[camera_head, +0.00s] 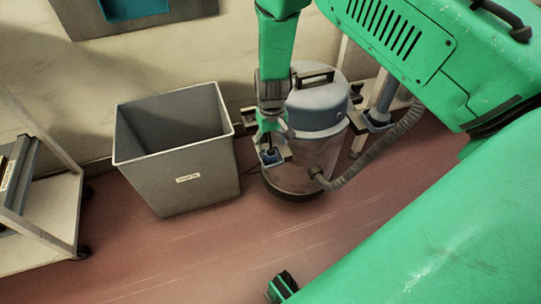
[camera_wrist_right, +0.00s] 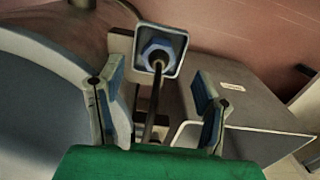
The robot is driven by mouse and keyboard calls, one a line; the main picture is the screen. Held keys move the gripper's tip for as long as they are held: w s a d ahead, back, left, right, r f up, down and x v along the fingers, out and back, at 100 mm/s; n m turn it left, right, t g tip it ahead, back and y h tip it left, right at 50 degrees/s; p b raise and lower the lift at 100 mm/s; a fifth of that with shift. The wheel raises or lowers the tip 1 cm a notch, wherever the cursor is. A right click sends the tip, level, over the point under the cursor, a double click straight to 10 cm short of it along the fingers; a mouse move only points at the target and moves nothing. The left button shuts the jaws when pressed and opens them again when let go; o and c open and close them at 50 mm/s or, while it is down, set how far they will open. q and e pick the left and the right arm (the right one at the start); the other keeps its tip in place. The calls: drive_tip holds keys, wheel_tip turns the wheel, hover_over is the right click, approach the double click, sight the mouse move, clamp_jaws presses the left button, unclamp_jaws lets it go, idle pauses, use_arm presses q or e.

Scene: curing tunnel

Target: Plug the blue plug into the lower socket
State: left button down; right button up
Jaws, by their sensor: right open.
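The blue plug (camera_wrist_right: 157,50) shows in the right wrist view as a hexagonal blue body with a dark cable running from it towards my gripper. It sits within a pale square-rimmed holder (camera_wrist_right: 177,41); I cannot tell how deep. I cannot tell which is the lower socket. My right gripper (camera_wrist_right: 158,80) is open, its two fingers either side of the cable, short of the plug. In the head view this gripper (camera_head: 271,152) points down before the grey drum. My left gripper is not recognisable.
A grey bin (camera_head: 190,170) stands left of my right gripper. A grey-lidded drum (camera_head: 318,110) with a ribbed hose (camera_head: 385,150) stands close behind and to the right. A wheeled cart (camera_head: 50,215) is at the left. The red floor in front is clear.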

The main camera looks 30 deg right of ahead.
sight(271, 152)
drive_tip(key=f+b, duration=0.2)
drive_tip(key=f, duration=0.1)
drive_tip(key=f+b, duration=0.1)
drive_tip(key=f, duration=0.1)
drive_tip(key=shift+w+f, duration=0.25)
drive_tip(key=shift+w, duration=0.05)
drive_tip(key=shift+r, duration=0.15)
drive_tip(key=c, duration=1.1)
